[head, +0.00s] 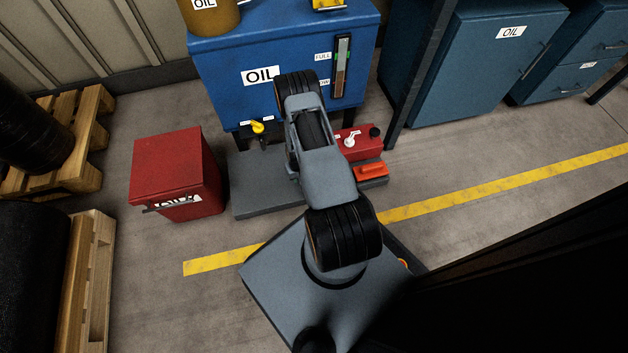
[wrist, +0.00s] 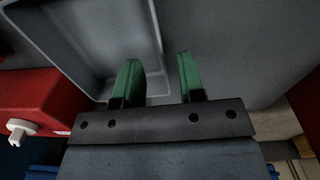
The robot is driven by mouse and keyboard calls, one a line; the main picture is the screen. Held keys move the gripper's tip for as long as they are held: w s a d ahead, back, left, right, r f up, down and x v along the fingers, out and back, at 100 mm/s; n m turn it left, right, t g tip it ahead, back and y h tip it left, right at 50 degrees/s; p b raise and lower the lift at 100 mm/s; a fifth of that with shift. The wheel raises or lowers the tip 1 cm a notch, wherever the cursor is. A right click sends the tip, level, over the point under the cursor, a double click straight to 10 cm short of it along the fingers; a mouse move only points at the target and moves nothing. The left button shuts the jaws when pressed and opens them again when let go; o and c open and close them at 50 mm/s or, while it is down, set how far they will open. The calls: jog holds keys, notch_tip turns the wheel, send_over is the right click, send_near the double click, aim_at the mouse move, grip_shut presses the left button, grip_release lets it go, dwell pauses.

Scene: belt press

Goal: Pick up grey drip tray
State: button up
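The grey drip tray (wrist: 95,35) shows in the wrist view at the upper left as a shallow recess with a raised rim. It lies on a flat grey platform (wrist: 235,50), also visible in the head view (head: 265,195). My gripper (wrist: 158,72) is open, its two green fingers apart on either side of the tray's right rim. The left finger overlaps the recess; the right finger is over the platform side. I cannot tell whether either finger touches the rim. In the head view my arm hides the tray and the gripper.
A blue oil tank (head: 225,75) stands behind the platform, with a yellow-handled tap (head: 258,128). A red bin (head: 175,170) stands left. Floor in front is partly clear.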

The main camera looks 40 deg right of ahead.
jog(key=f+b, duration=0.3)
jog(key=f, duration=0.2)
jog(key=shift+w, duration=0.2)
jog(key=shift+r, duration=0.1)
jog(key=shift+c, duration=0.4)
grip_shut()
